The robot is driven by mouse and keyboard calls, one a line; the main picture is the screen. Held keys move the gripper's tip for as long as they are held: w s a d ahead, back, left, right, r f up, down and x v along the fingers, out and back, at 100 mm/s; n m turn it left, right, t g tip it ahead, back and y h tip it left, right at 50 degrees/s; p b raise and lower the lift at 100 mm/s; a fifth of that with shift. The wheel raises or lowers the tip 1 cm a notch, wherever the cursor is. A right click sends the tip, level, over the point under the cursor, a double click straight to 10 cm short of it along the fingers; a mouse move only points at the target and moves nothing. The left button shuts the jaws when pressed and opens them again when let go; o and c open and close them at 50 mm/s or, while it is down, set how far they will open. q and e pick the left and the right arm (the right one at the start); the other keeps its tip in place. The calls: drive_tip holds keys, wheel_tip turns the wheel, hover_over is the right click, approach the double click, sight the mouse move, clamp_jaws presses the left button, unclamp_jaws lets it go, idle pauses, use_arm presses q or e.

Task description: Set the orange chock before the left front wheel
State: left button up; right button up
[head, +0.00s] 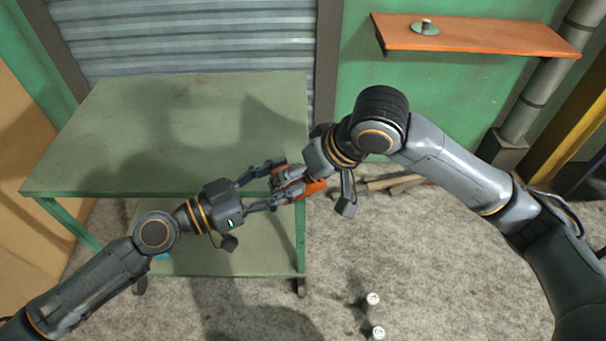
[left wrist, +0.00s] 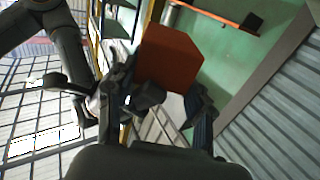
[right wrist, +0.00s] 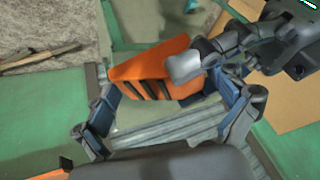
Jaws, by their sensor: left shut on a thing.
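The orange chock (head: 314,188) is held in the air beside the right edge of the green table, partly hidden by both grippers. My left gripper (head: 276,185) reaches in from the left and is shut on it. My right gripper (head: 291,179) meets it from the right. In the left wrist view the chock (left wrist: 170,58) shows as a plain orange block beyond the fingers. In the right wrist view the chock (right wrist: 155,72), with dark slanted slots, lies between my spread right fingers, which look open around it. No wheel is in view.
The green table (head: 130,125) with a lower shelf stands at left. An orange wall shelf (head: 480,36) holds a small round item. Wooden pieces (head: 408,185) lie on the floor by the wall. Two small white-topped cylinders (head: 372,299) stand on the bare grey floor.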

drive_tip(key=c, duration=0.7)
use_arm(q)
drive_tip(key=o, duration=1.4)
drive_tip(key=shift+c, duration=0.2)
use_arm(e)
drive_tip(key=shift+o, duration=0.2)
